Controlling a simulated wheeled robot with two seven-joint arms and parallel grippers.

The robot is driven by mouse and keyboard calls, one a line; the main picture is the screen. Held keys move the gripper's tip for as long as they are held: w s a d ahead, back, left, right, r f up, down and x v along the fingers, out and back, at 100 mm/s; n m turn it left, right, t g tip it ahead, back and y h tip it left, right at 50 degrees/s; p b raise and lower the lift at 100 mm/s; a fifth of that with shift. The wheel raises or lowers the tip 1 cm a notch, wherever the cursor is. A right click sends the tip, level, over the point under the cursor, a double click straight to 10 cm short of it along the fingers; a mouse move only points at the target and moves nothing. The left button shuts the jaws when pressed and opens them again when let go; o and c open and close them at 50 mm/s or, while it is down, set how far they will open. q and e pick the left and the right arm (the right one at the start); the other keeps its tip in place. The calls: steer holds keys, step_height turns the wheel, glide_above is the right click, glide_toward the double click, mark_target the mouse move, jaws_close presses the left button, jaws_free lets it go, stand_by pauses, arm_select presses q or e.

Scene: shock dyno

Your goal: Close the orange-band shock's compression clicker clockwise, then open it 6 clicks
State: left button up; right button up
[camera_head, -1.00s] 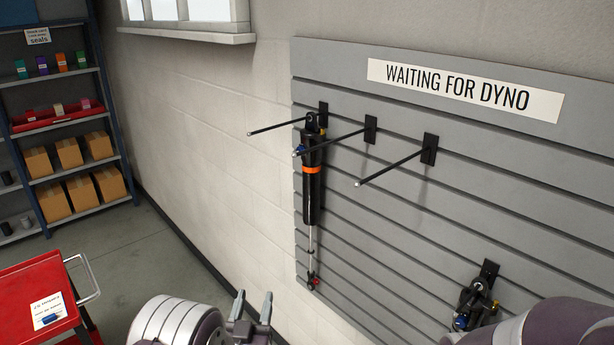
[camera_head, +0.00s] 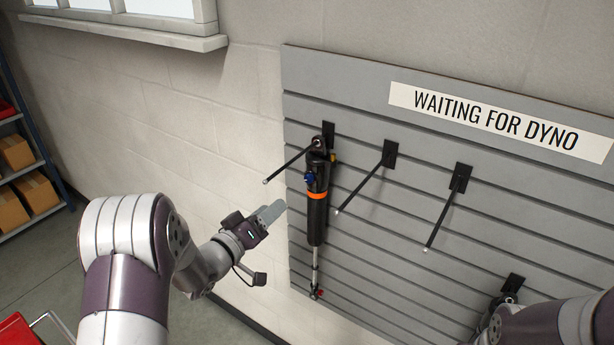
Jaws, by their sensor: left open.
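The orange-band shock (camera_head: 317,215) hangs upright from a peg on the grey slatted panel. It has a black body with an orange band, a blue knob (camera_head: 309,179) on its upper left side, and a thin silver shaft down to a small red part (camera_head: 317,293). My left gripper (camera_head: 271,213) is to the left of the shock at about band height, apart from it. Its fingers are seen edge-on, open, with nothing between them. My right arm shows at the lower right corner; its gripper is out of view.
The panel (camera_head: 420,230) carries a "WAITING FOR DYNO" sign (camera_head: 500,120) and two bare pegs right of the shock. Another dark shock (camera_head: 492,312) hangs low right, partly hidden by my arm. A shelf with boxes (camera_head: 35,192) and a red cart (camera_head: 18,332) stand left.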

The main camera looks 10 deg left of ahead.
mark_target(308, 180)
arm_select(q)
steer(key=p+x, duration=0.4)
steer(key=x, duration=0.5)
steer(key=shift+w+r, duration=0.15)
steer(key=shift+w, duration=0.15)
steer(key=shift+p+x, duration=0.55)
steer(key=shift+x, duration=0.65)
steer(key=shift+d, duration=0.7)
steer(key=shift+w+a, duration=0.1)
steer(key=shift+a, duration=0.1)
steer(key=shift+w+a, duration=0.1)
steer(key=shift+c, duration=0.9)
steer(key=c, duration=0.5)
jaws_close()
arm_select(e)
steer(key=r, duration=0.5)
steer(key=shift+s+d+r, duration=0.1)
steer(key=shift+d+r, duration=0.05)
steer(key=shift+d, duration=0.15)
